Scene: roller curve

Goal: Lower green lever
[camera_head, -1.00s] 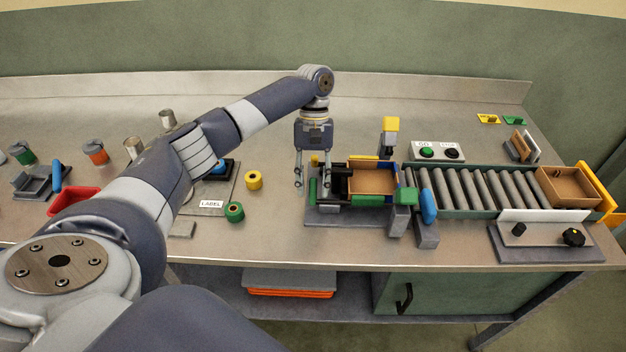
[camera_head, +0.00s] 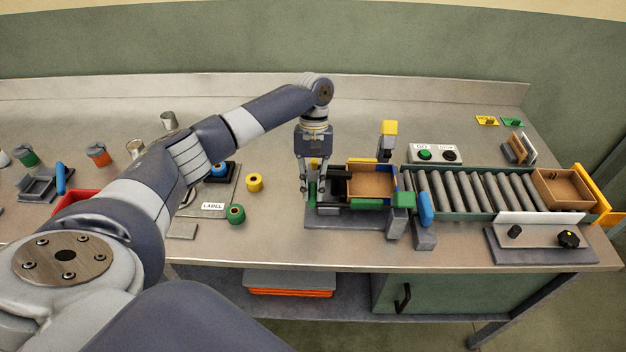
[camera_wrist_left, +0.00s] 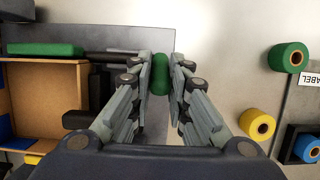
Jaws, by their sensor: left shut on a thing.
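The green lever (camera_wrist_left: 160,75) shows in the left wrist view between the two fingers of my left gripper (camera_wrist_left: 162,72). The fingers press on it from both sides, so the gripper is shut on the lever. In the head view my left gripper (camera_head: 313,192) points down at the left end of the grey fixture (camera_head: 345,219), and its fingers mostly hide the lever. A cardboard box (camera_head: 371,186) sits in the fixture just to the right, with black parts between it and the gripper. My right gripper is not in view.
A roller conveyor (camera_head: 470,190) runs right from the fixture to a second box (camera_head: 563,190). A yellow-topped post (camera_head: 388,140) stands behind the fixture. Yellow (camera_head: 254,182) and green (camera_head: 236,214) rolls lie to the left. The bench is clear behind the gripper.

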